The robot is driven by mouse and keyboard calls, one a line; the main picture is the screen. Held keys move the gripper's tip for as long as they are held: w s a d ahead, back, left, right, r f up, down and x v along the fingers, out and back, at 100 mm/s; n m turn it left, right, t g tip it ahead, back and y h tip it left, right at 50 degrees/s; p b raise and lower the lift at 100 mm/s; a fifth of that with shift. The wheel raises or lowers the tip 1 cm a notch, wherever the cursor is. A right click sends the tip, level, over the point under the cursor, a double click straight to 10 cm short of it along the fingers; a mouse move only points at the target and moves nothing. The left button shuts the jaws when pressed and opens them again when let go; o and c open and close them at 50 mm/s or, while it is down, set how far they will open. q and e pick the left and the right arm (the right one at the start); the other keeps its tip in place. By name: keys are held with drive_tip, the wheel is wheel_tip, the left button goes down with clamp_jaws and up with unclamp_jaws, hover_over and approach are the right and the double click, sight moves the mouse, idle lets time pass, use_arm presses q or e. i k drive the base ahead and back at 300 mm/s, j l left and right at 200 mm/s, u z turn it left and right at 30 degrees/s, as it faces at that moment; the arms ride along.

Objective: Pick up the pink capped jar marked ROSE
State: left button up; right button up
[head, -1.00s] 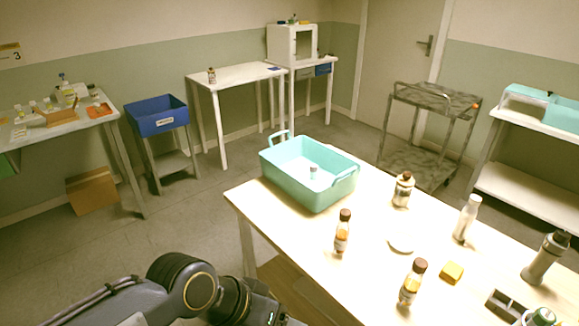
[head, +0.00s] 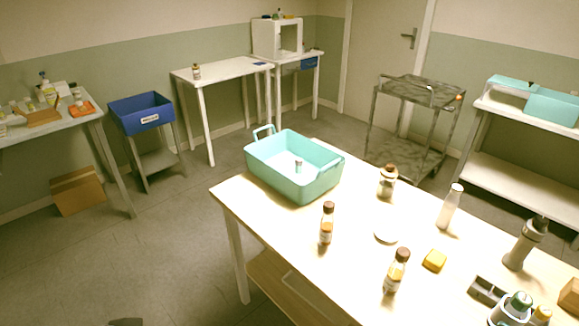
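I cannot make out a pink capped jar marked ROSE; no label is readable at this size. A small pale jar with a greyish cap (head: 298,165) stands inside the teal basket (head: 285,187) on the near table. Amber bottles with dark caps stand on that table, one at its middle (head: 326,226) and one nearer the front (head: 396,272). A wider clear jar with a brown cap (head: 387,184) stands behind them. Neither gripper shows in the head view; only a dark sliver is at the bottom left edge.
The near table (head: 290,235) also holds a white dish (head: 386,236), a yellow block (head: 434,261), a white bottle (head: 450,207) and a grey bottle (head: 525,243). A brown-capped bottle (head: 196,72) stands on the far white table. Open floor (head: 185,250) lies to the left.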

sight(299, 162)
drive_tip(key=i+j+z, duration=0.2)
drive_tip(key=i+j, duration=0.2)
drive_tip(key=j, duration=0.25)
drive_tip(key=i+j+z, duration=0.1)
drive_tip(key=j, duration=0.25)
drive_tip(key=i+j+z, duration=0.1)
drive_tip(key=i+j, duration=0.2)
drive_tip(key=i+j+z, duration=0.1)
drive_tip(key=j, duration=0.4)
drive_tip(key=i, duration=0.05)
